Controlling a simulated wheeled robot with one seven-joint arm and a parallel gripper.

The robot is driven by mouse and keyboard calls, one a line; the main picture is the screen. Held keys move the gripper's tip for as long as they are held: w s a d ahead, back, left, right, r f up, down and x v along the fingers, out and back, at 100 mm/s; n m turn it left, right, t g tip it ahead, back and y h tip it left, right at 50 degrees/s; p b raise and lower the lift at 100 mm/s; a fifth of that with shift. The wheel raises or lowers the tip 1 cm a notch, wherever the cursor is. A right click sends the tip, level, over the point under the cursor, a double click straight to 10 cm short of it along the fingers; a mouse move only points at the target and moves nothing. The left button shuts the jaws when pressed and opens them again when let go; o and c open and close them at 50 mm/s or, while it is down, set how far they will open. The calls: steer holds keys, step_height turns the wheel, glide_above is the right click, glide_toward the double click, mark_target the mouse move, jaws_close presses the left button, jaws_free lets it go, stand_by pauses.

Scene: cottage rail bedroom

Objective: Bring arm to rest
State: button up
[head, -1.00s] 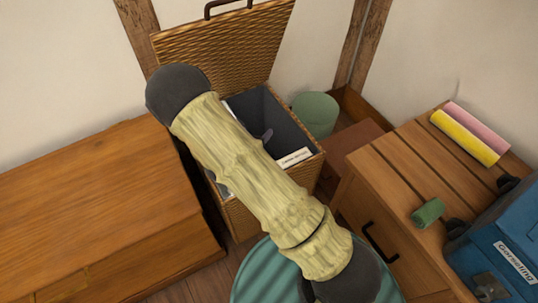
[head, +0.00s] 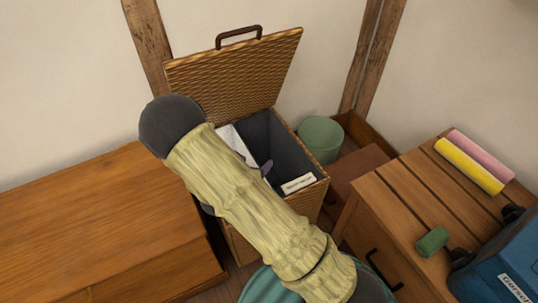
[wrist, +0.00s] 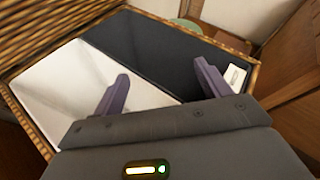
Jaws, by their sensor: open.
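My gripper (wrist: 163,88) shows in the wrist view with its two purple fingers spread wide and nothing between them. It is over the mouth of an open wicker hamper (wrist: 27,112), which has a white side and a dark side inside. In the head view the hamper (head: 308,200) stands with its lid (head: 235,75) raised against the wall. My arm crosses in front of the hamper and hides part of it. One finger shows past the arm, over the hamper's opening. Whether the fingers are below the rim I cannot tell.
A wooden chest (head: 90,220) stands close on the left. On the right a wooden cabinet (head: 395,190) holds yellow and pink rolls (head: 470,166), a green item (head: 432,242) and a blue case (head: 505,260). A green bin (head: 321,138) stands behind the hamper. A teal round surface (head: 262,287) is in front.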

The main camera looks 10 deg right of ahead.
steer(key=s+d+r+m+g+y+p, duration=0.1)
steer(key=s+d+r+m+g, duration=0.45)
steer(key=s+m, duration=0.35)
steer(key=s+d+r+m+g+y+p, duration=0.15)
steer(key=s+d+r+m+g, duration=0.4)
steer(key=m, duration=0.55)
step_height(320, 180, up, 45)
steer(key=s+m+t+y+p, duration=0.2)
steer(key=m+y+p, duration=0.3)
steer(key=p, duration=3.3)
steer(key=a+m, duration=0.1)
steer(key=m, duration=0.5)
steer(key=shift+m+t+y+p, duration=0.3)
steer(key=shift+t+y, duration=0.05)
steer(key=shift+t, duration=0.05)
steer(key=shift+f, duration=0.15)
